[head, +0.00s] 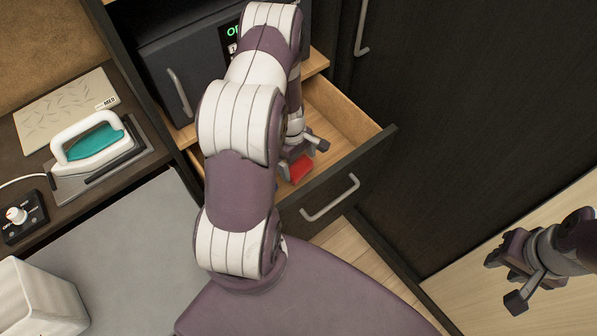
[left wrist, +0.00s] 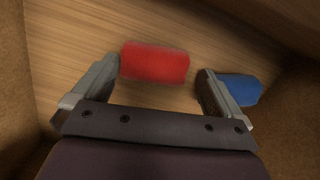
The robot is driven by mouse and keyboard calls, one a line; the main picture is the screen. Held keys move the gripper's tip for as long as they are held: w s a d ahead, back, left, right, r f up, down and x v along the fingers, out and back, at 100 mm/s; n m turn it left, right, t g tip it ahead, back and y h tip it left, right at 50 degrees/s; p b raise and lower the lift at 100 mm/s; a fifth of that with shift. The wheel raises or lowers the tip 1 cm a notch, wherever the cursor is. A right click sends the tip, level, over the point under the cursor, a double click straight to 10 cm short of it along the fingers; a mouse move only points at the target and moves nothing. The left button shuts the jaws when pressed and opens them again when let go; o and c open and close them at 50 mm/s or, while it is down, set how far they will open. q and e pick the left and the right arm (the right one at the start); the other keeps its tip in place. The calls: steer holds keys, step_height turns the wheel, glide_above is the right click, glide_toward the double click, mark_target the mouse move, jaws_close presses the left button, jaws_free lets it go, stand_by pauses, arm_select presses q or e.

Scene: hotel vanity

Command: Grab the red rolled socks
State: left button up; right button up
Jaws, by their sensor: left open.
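The red rolled socks (head: 300,169) lie in the open drawer (head: 352,178), partly hidden by my left gripper (head: 304,157). In the left wrist view the red socks (left wrist: 155,63) lie on the wooden drawer floor, in front of and between the spread fingertips of my left gripper (left wrist: 158,72). The left gripper is open with nothing held. I cannot tell whether a finger touches the socks. My right gripper (head: 504,279) is open and empty at the lower right, away from the drawer.
A blue roll (left wrist: 240,88) lies beside the right finger in the left wrist view. Drawer walls (left wrist: 285,110) stand close around the gripper. A dark safe (head: 182,65) sits above the drawer. An iron (head: 90,145) stands on the counter at left.

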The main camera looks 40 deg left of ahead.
mark_target(299, 165)
arm_select(q)
steer(key=f, duration=0.5)
steer(key=shift+w, duration=0.3)
steer(key=shift+s+d+f, duration=0.1)
steer(key=shift+d+f, duration=0.05)
steer(key=shift+f, duration=0.15)
steer(key=c, duration=0.7)
steer(key=shift+o, duration=0.2)
